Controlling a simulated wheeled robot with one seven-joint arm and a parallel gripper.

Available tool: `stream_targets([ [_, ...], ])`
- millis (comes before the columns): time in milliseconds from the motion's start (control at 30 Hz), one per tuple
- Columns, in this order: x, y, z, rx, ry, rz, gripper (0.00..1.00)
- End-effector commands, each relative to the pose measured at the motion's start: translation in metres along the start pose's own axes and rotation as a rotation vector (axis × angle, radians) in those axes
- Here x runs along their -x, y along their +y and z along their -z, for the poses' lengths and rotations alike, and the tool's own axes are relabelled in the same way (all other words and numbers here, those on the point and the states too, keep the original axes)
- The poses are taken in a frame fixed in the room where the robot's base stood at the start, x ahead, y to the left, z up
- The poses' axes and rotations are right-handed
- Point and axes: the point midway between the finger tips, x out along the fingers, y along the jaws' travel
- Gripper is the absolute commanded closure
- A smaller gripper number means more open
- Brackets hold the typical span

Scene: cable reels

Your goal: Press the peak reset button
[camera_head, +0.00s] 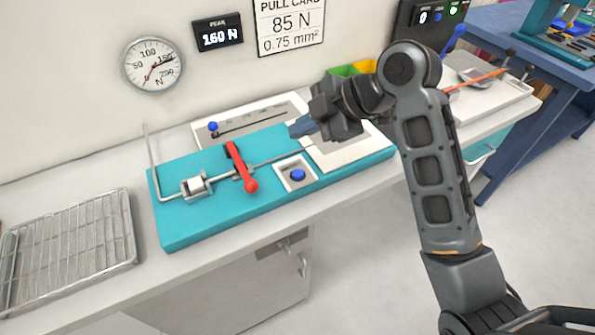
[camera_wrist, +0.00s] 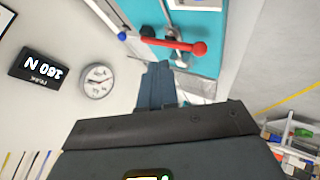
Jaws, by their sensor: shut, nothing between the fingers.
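The reset button is a blue round button (camera_head: 297,175) in a white square housing on the front right of the teal base plate (camera_head: 210,222). The peak display (camera_head: 218,33) on the wall reads 160 N; it also shows in the wrist view (camera_wrist: 38,70), turned over. My gripper (camera_head: 301,127) is shut and empty, above the back of the teal plate, behind and apart from the blue button. In the wrist view, the shut fingers (camera_wrist: 156,85) point toward the teal plate, and I cannot make out the blue button there.
A red lever (camera_head: 241,167) stands on the plate left of the button; it also shows in the wrist view (camera_wrist: 180,46). A slide scale with a blue knob (camera_head: 213,127) lies behind. A round gauge (camera_head: 151,64) hangs on the wall. A wire rack (camera_head: 68,240) lies at the left.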

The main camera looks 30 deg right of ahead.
Motion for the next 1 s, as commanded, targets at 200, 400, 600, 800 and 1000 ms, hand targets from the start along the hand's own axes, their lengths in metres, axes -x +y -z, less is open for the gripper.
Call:
stream_targets([
  [200, -0.015, -0.011, -0.011, -0.002, 0.000, 0.000, 1.00],
  [400, -0.034, -0.025, -0.025, -0.002, -0.001, 0.000, 1.00],
  [600, -0.052, -0.038, -0.038, -0.001, 0.000, 0.001, 1.00],
  [800, -0.059, -0.043, -0.043, -0.001, 0.000, 0.000, 1.00],
  [1000, -0.059, -0.043, -0.043, -0.001, 0.000, -0.001, 1.00],
])
